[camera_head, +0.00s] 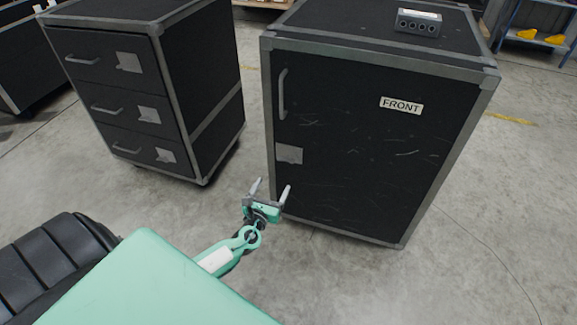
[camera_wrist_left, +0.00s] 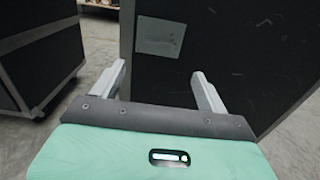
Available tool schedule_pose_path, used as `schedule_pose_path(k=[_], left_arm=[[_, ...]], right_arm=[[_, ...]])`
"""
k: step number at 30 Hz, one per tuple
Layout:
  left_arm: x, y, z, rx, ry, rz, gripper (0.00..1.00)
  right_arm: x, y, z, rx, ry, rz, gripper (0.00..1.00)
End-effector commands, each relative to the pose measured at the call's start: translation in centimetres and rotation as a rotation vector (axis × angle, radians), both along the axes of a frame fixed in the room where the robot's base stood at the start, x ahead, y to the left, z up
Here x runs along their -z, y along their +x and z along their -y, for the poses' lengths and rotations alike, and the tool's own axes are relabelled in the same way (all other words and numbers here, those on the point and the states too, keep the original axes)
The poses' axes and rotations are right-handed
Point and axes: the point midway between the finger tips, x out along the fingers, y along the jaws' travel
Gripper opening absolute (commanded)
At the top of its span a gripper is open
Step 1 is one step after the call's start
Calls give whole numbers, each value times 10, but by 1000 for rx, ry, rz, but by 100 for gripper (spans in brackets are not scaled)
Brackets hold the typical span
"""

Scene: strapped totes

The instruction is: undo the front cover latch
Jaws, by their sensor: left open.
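The front cover (camera_head: 360,140) is the black front panel of a grey-edged case, marked by a white FRONT label (camera_head: 401,105). A grey handle (camera_head: 283,94) stands upright at its upper left. A flat grey plate, seemingly the latch (camera_head: 289,154), sits below the handle near the left edge; it also shows in the left wrist view (camera_wrist_left: 160,37). The cover looks closed. My left gripper (camera_head: 272,188) is open and empty, low in front of the cover's lower left, below the plate and apart from it. My right gripper is not in view.
A black drawer case (camera_head: 150,90) with several grey handles and plates stands to the left, across a floor gap. A small grey box with round sockets (camera_head: 418,21) lies on top of the front case. A blue shelf (camera_head: 535,40) stands far right. Concrete floor (camera_head: 480,220) is clear at right.

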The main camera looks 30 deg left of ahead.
Motion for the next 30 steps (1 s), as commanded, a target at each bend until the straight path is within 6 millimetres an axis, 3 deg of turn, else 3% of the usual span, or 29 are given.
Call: schedule_pose_path(k=[18, 30], left_arm=[[1, 102, -25, -2, -5, 0, 76], [1, 121, -29, 0, -5, -2, 76]], right_arm=[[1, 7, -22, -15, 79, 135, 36], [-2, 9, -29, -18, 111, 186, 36]])
